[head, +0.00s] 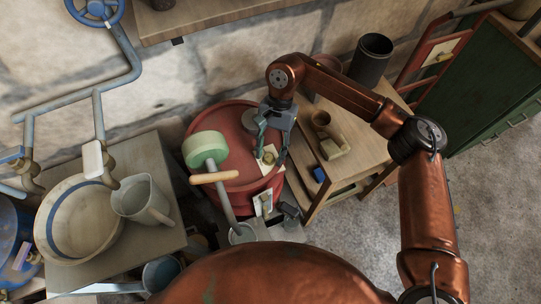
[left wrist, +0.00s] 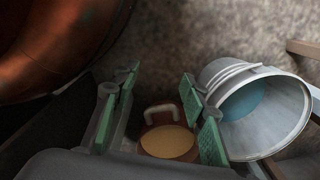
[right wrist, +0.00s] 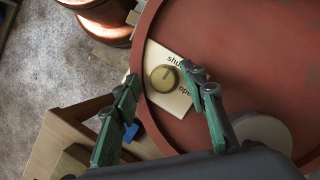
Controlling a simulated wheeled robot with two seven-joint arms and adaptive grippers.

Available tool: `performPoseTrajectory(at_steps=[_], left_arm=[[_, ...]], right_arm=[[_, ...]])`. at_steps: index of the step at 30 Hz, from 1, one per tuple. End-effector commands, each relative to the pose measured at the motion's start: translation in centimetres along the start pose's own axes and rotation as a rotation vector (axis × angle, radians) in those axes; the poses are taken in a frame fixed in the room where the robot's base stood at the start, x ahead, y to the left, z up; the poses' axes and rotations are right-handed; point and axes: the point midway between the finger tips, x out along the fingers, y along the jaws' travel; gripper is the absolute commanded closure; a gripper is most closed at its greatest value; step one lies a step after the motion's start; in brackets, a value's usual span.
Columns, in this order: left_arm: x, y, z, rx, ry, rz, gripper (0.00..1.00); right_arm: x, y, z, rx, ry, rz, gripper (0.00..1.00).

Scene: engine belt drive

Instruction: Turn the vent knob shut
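The vent knob (right wrist: 164,78) is a small round brass knob on a cream plate (right wrist: 153,53) marked shut and open, on top of a red drum (right wrist: 245,70). I cannot tell for sure which word its pointer faces. In the head view the plate (head: 268,151) is small and partly hidden. My right gripper (head: 271,156) is over the drum, and in the right wrist view (right wrist: 164,81) its open fingers stand to either side of the knob, with visible gaps. My left gripper (left wrist: 160,77) is open and empty, away from the knob.
A wooden bench (head: 352,128) with a dark canister (head: 371,58) is at right. A table at left holds a bowl (head: 70,225) and jug (head: 143,200). A bucket (left wrist: 250,105) is near my left gripper.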

Motion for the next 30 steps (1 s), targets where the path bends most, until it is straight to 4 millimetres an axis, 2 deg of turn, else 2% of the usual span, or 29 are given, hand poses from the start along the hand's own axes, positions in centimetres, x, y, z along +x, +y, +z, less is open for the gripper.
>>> performPoseTrajectory(at_steps=[1, 9, 13, 17, 24, 30], left_arm=[[-0.1, 0.0, -0.6, 0.002, 0.007, 0.000, 0.60], [-0.1, 0.1, -0.5, 0.002, 0.008, 0.001, 0.60], [-0.1, 0.1, -0.5, 0.002, 0.008, 0.001, 0.60], [-0.1, 0.1, -0.5, 0.002, 0.009, 0.001, 0.60], [-0.3, 0.1, -0.5, 0.004, 0.018, 0.001, 0.60], [-0.7, 0.2, 0.6, 0.001, 0.027, 0.001, 0.60]], right_arm=[[-0.6, 0.0, 0.0, 0.000, 0.002, -0.002, 0.61], [-4.9, 0.1, 0.1, 0.001, 0.004, -0.001, 0.61], [-6.5, 0.2, 0.2, 0.001, 0.003, -0.001, 0.61], [-7.2, 0.3, 0.2, 0.001, 0.001, 0.001, 0.61], [-7.2, 0.2, 0.2, 0.001, 0.001, 0.001, 0.61], [-7.2, 0.2, 0.3, 0.000, 0.001, 0.001, 0.61]])
